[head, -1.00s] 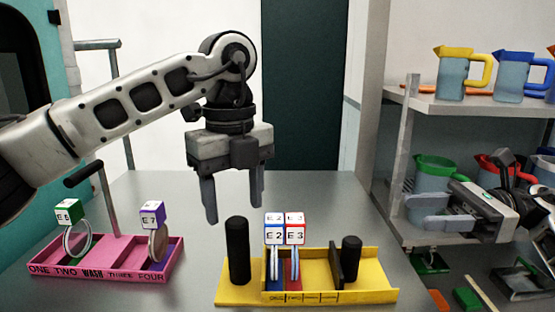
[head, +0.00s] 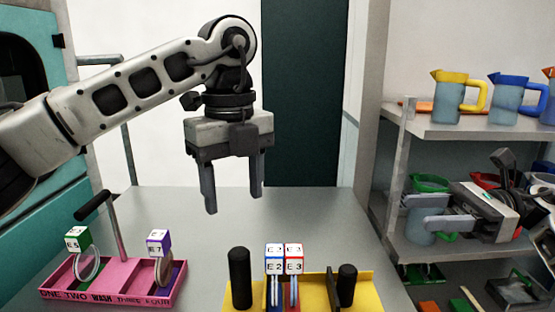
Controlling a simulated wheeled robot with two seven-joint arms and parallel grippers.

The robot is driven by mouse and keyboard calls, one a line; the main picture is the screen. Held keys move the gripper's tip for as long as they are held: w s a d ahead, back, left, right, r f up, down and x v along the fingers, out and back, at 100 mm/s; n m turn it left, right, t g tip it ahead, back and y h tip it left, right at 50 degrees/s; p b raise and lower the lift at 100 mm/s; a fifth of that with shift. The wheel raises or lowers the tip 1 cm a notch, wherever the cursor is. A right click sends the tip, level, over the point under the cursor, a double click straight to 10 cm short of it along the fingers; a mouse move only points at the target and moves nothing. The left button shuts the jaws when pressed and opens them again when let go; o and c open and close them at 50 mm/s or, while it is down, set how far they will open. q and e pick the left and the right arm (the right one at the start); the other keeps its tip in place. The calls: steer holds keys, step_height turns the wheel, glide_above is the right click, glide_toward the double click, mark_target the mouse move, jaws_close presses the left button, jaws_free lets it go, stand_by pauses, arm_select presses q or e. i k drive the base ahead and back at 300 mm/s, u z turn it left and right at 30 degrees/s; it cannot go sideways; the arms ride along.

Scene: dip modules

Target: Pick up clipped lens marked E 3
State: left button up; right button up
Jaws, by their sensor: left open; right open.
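The lens marked E 3 has a red and white cube clip (head: 294,259) and stands upright in the yellow holder (head: 367,292), close beside the blue clip marked E 2 (head: 275,259). Its lens below the clip shows edge-on as a thin strip. My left gripper (head: 234,200) is open and empty, pointing down, above and a little left of the E 3 clip. My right gripper (head: 457,215) is at the right edge, in front of the shelf, far from the holder; its fingers point left and look empty.
A pink tray (head: 125,296) at the left holds clipped lenses E 5 (head: 78,239) and E 7 (head: 158,243) and has a tall handle. Black posts (head: 240,278) rise from the yellow holder. A shelf (head: 455,130) with jugs stands at the right. The table (head: 200,225) behind the holder is clear.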

mark_target(293, 278)
steer(key=k, duration=1)
